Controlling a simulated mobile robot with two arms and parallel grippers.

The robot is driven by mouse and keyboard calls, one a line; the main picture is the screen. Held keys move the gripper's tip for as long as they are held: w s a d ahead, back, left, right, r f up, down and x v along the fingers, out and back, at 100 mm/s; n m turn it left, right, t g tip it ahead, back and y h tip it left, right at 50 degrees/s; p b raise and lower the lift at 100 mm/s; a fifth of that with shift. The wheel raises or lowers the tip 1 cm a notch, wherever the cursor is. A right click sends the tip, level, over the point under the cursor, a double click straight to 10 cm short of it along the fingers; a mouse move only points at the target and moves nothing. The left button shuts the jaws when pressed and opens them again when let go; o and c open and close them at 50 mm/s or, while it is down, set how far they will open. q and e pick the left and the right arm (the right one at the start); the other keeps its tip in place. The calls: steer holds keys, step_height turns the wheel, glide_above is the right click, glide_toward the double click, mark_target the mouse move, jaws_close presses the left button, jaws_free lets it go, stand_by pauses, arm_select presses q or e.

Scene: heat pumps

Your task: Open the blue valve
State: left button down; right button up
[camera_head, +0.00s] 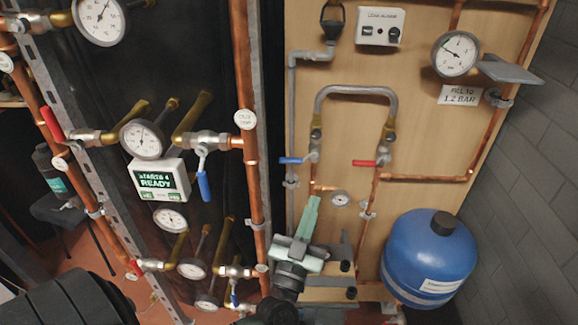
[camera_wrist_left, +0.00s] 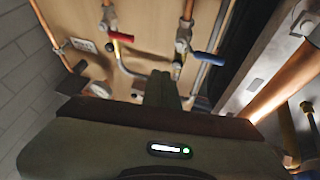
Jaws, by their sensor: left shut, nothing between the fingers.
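A blue valve handle (camera_head: 292,160) sits on the grey-copper pipework of the wooden board. It lies roughly level, pointing left from its valve body. In the left wrist view, the blue handle (camera_wrist_left: 208,58) shows above and right of the fingers. My left gripper (camera_head: 311,203) is shut and empty, below the blue handle in the head view and apart from it. Its fingers (camera_wrist_left: 161,80) point up toward the board in the wrist view. Another blue handle (camera_head: 203,186) hangs down on the left copper pipe. My right gripper is not in view.
A red handle (camera_head: 366,163) sits right of the blue one; it also shows in the wrist view (camera_wrist_left: 122,37). A small gauge (camera_head: 340,199) is close to my fingers. A blue tank (camera_head: 430,258) stands at the right. A vertical copper pipe (camera_head: 247,175) stands at the left.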

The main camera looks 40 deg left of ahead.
arm_select(q)
steer(key=s+a+r+n+g+y, duration=0.2)
steer(key=a+r+n+y, duration=0.1)
steer(key=a+n+y, duration=0.2)
steer(key=shift+s+r+y, duration=0.25)
steer(key=shift+y, duration=0.85)
steer(key=shift+a, duration=0.1)
step_height(320, 180, up, 6)
steer(key=f+p, duration=0.1)
steer(key=p, duration=0.2)
glide_above(289, 162)
steer(key=s+d, duration=0.1)
steer(key=s, duration=0.1)
steer(key=f, duration=0.3)
steer(key=shift+w+f+b, duration=0.1)
steer(key=shift+w+b, duration=0.15)
steer(key=shift+b, duration=0.1)
steer(key=shift+f, duration=0.35)
steer(key=shift+w, duration=0.1)
